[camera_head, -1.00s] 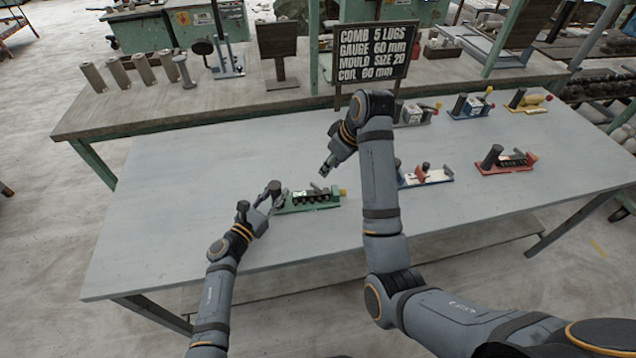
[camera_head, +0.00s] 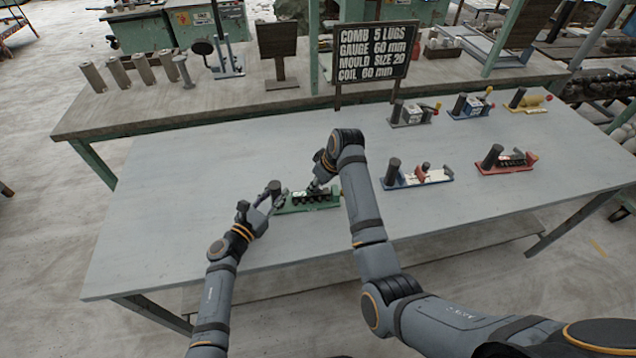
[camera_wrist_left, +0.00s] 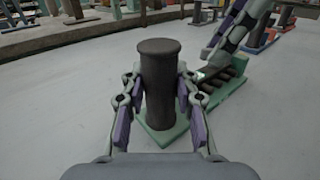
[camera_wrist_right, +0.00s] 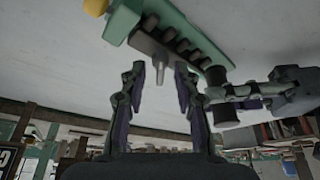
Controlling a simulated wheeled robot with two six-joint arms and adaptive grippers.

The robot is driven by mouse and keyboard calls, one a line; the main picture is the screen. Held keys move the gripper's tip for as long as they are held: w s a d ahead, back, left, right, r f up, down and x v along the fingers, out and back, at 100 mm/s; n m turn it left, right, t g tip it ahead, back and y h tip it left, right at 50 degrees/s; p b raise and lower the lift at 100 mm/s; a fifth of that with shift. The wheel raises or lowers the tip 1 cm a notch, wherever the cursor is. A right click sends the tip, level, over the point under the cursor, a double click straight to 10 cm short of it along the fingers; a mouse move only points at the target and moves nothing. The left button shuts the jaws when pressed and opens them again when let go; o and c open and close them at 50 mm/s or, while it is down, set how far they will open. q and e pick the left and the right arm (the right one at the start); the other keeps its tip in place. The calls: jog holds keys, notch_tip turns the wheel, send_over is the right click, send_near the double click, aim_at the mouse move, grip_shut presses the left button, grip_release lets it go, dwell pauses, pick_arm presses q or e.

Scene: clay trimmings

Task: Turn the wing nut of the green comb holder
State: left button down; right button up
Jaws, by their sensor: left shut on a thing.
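The green comb holder (camera_head: 322,206) lies near the left middle of the table, with a dark upright post (camera_head: 275,186) at its left end and a row of dark lugs. My left gripper (camera_head: 270,198) is shut on that post; the left wrist view shows a finger on each side of the post (camera_wrist_left: 160,85). My right gripper (camera_head: 315,187) is over the holder's far side. In the right wrist view its fingers (camera_wrist_right: 160,68) stand apart, with a small grey stub (camera_wrist_right: 160,74), apparently the wing nut, between the tips. Contact there cannot be told.
Blue (camera_head: 420,178), red (camera_head: 507,166) and yellow (camera_head: 528,103) holders stand to the right, with others behind. A dark sign (camera_head: 375,52) stands at the table's back edge. The table's left side is clear.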

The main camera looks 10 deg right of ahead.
jog(key=shift+c, duration=0.4)
grip_shut()
jog(key=n+g+y, duration=0.1)
jog(key=n, duration=0.2)
jog(key=shift+w+d+n, duration=0.1)
jog(key=shift+n, duration=0.3)
jog(key=n+g, duration=0.1)
jog(key=n, duration=0.3)
jog(key=shift+w+n+g+y, duration=0.1)
jog(key=shift+n+g+y, duration=0.2)
jog(key=shift+g, duration=0.1)
jog(key=n, duration=0.2)
jog(key=n+g, duration=0.1)
jog(key=n, duration=0.1)
jog(key=shift+w+g, duration=0.15)
jog(key=shift+g, duration=0.15)
jog(key=shift+n+g+h, duration=0.4)
jog(key=shift+n+g, duration=0.4)
jog(key=shift+n, duration=1.6)
